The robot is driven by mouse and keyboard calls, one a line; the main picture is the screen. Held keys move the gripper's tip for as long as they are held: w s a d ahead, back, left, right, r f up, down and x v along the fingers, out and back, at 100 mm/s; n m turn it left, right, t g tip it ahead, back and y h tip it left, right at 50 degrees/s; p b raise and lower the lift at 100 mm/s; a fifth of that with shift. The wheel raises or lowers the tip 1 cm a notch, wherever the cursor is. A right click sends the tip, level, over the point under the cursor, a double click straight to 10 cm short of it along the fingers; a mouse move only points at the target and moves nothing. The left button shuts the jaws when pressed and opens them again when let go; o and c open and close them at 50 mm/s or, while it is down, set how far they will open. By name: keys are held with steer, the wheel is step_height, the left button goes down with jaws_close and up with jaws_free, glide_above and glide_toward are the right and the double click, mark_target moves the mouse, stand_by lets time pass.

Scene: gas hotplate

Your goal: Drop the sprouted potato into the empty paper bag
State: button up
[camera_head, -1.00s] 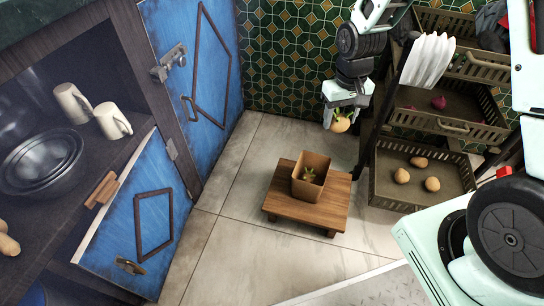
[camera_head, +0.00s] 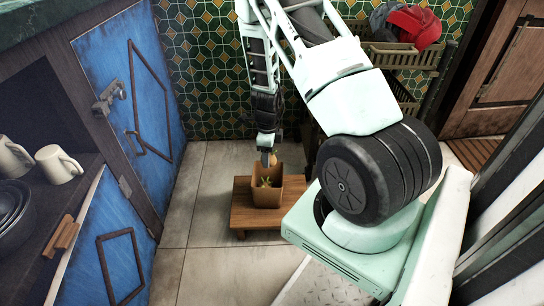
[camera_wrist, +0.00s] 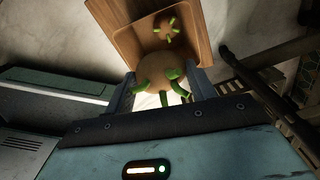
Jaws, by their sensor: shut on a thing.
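My gripper (camera_head: 268,157) is shut on a tan potato (camera_wrist: 155,72) with green sprouts, which sits between the fingers in the wrist view. In the head view only a small part of it shows under the gripper. The brown paper bag (camera_head: 268,195) stands open and upright on a low wooden stool (camera_head: 242,215). The gripper is at the bag's far side, just above the rim. The bag is not empty: another sprouted potato (camera_wrist: 168,28) lies inside, and its green sprouts show in the head view too.
Crates (camera_head: 405,58) on a rack stand at the back right, with a red cap (camera_head: 413,25) on top. My arm hides the lower crates. A blue cabinet (camera_head: 120,85) and a shelf with mugs (camera_head: 58,165) are at left. Tiled floor (camera_head: 205,215) left of the stool is clear.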

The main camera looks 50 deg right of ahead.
mark_target(273, 166)
steer(key=shift+s+d+f+m, duration=0.45)
steer(key=shift+d+m, duration=0.2)
steer(key=shift+m, duration=0.25)
step_height(273, 166, down, 6)
steer(key=b, duration=0.6)
steer(key=shift+r, duration=0.1)
steer(key=o, duration=1.1)
step_height(273, 166, up, 17)
steer(key=p, duration=1)
steer(key=shift+r, duration=0.2)
